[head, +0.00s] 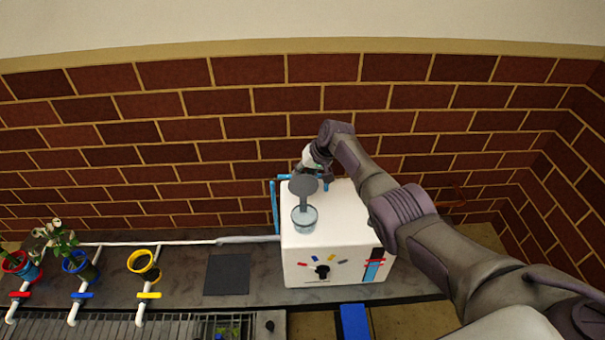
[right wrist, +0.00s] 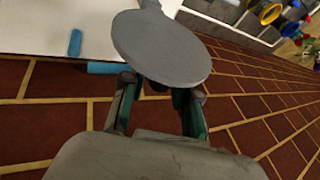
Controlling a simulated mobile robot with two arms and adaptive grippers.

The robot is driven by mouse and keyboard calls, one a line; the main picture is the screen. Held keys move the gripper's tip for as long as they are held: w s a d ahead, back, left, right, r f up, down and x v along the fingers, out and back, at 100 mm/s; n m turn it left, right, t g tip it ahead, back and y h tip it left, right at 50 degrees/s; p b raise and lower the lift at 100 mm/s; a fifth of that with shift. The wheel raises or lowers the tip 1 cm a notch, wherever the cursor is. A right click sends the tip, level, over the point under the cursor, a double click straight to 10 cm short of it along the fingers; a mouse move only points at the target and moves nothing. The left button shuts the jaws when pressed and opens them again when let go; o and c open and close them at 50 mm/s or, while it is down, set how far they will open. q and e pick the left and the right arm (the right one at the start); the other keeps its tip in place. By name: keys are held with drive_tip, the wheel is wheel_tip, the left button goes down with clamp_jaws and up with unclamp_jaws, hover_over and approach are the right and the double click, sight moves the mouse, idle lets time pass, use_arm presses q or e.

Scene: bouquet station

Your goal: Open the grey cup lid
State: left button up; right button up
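The grey lid (head: 303,184) is a round disc on a short strip, standing up off the cup's mouth at the back of the cup. The clear bluish cup (head: 304,220) sits on top of the white box (head: 325,262), its mouth uncovered. My right gripper (head: 317,180) is behind the lid, at the box's back edge. In the right wrist view the lid (right wrist: 160,48) lies across the front of my right gripper (right wrist: 158,92), whose two fingers stand apart. The lid hides part of the fingertips, and I cannot tell whether they touch it. My left gripper is not in view.
The white box has a dial (head: 322,271) and coloured marks on its front. A blue pipe (head: 275,207) runs up its left side. A brick wall (head: 235,105) stands close behind. Pots, including a yellow one (head: 144,264), and a dark mat (head: 227,275) are to the left.

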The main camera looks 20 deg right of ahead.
drive_tip(key=shift+o, duration=0.8)
drive_tip(key=v, duration=1.2)
